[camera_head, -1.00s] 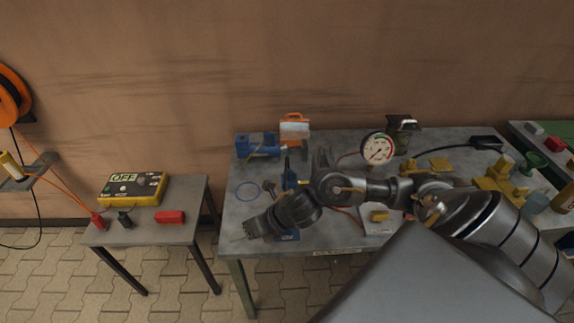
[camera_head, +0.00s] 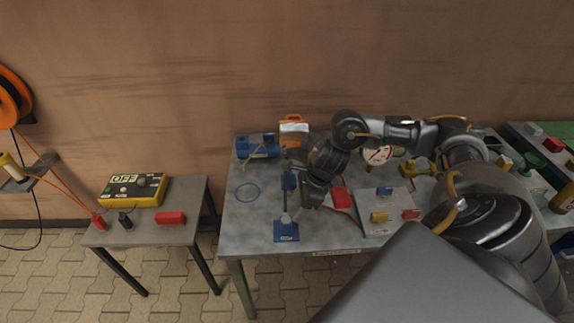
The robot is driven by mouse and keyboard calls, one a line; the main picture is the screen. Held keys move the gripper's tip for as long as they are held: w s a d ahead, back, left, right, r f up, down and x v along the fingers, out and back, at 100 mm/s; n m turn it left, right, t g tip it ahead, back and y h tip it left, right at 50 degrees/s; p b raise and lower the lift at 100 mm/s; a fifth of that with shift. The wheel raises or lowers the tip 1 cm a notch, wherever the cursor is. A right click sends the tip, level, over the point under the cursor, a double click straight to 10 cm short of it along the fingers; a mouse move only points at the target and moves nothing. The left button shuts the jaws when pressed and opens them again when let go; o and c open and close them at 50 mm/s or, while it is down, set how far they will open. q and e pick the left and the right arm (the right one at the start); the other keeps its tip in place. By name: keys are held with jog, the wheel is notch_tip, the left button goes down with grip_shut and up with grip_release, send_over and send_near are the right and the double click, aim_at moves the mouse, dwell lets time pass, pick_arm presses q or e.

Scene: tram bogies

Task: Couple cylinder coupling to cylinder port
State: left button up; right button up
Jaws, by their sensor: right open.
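My right arm comes in from the right, and its gripper (camera_head: 291,213) points down over the front left of the grey workbench (camera_head: 245,225). The gripper is open; its fingertips are small and hard to make out. A blue base (camera_head: 287,237) with a pale upright part stands just below it; I cannot tell whether they touch. A red block-like piece (camera_head: 340,198) with a red hose lies right of the gripper; it may be the cylinder coupling. I cannot make out the cylinder port for sure. My left gripper is not in view.
A pale plate (camera_head: 372,229) carries yellow, blue and red pieces. My arm partly hides the gauge (camera_head: 377,156). A small table (camera_head: 145,235) holds a yellow control box (camera_head: 133,191).

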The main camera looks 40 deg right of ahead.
aim_at(288, 220)
jog(key=x, duration=0.3)
jog(key=shift+f, duration=0.15)
jog(key=shift+a+f+p, duration=0.15)
jog(key=shift+a+p, duration=0.05)
jog(key=shift+p, duration=0.15)
jog(key=p+x, duration=0.1)
jog(key=x, duration=0.3)
jog(key=shift+s+a+f, duration=0.15)
jog(key=shift+a, duration=0.15)
jog(key=shift+f, duration=0.25)
